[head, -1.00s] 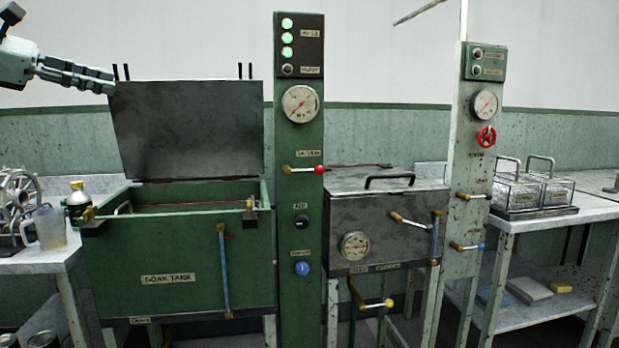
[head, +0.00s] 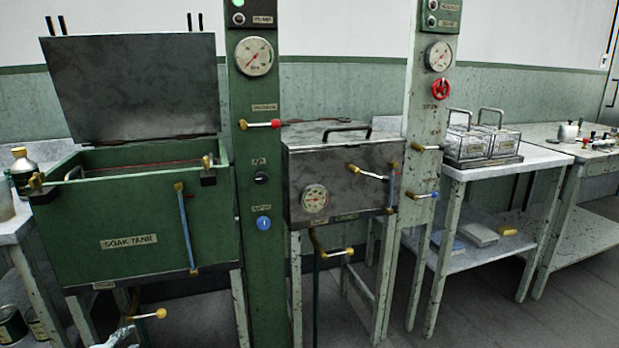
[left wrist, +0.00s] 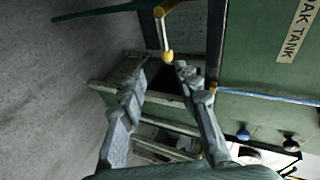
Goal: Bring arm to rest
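My left gripper (left wrist: 162,72) is open and empty in the left wrist view, its two fingers spread apart. A small valve handle with yellow ends (left wrist: 166,30) is just beyond the fingertips; I cannot tell whether they touch it. In the head view a grey bit of a gripper (head: 122,338), apparently the left, shows at the bottom edge, below the soak tank and close to its drain handle (head: 150,315). The rest of that arm is out of the head view. My right gripper is in neither view.
The green soak tank (head: 140,215) stands at left with its lid (head: 135,88) raised. A green gauge column (head: 258,180), a closed grey basin (head: 345,180) and a second column (head: 425,130) follow rightward. A side table (head: 535,162) holds clear boxes. Floor shows at lower right.

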